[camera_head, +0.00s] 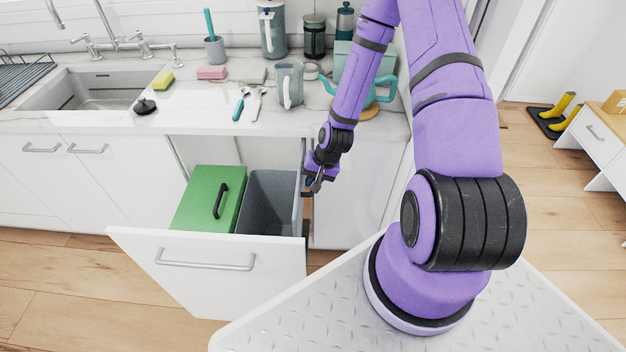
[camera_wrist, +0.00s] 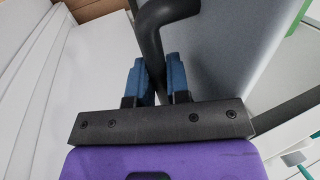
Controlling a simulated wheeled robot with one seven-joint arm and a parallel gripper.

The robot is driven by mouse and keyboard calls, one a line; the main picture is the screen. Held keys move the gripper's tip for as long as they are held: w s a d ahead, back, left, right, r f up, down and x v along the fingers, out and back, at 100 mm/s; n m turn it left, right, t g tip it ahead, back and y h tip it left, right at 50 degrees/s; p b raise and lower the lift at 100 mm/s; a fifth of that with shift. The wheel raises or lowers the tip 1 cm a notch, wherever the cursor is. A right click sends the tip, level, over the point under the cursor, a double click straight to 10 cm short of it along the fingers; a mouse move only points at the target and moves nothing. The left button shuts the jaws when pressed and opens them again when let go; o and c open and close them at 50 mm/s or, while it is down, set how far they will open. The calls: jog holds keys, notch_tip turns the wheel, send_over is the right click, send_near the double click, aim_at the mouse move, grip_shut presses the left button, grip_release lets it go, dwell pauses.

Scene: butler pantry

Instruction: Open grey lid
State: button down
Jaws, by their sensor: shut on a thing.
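The grey lid (camera_head: 301,170) stands roughly upright, seen nearly edge-on, at the right side of the open grey bin (camera_head: 268,190) in the pulled-out drawer. In the wrist view the lid (camera_wrist: 235,45) is a flat grey panel with a curved black handle (camera_wrist: 153,42). My gripper (camera_head: 311,187) is at the right of the bin, on the lid's handle side. In the wrist view its blue fingertips (camera_wrist: 157,80) are closed around the handle. The handle is mostly hidden in the head view.
A green lid (camera_head: 195,190) with a black handle (camera_head: 221,200) covers the bin to the left. The white drawer front (camera_head: 205,265) juts out before the bins. The counter above holds a mug (camera_head: 289,82), a teapot and utensils.

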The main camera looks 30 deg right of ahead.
jog(key=c, duration=1.1)
grip_release()
jog(key=shift+r, duration=0.1)
jog(key=v, duration=1)
jog(key=shift+d+r, duration=0.15)
jog(key=shift+r, duration=0.15)
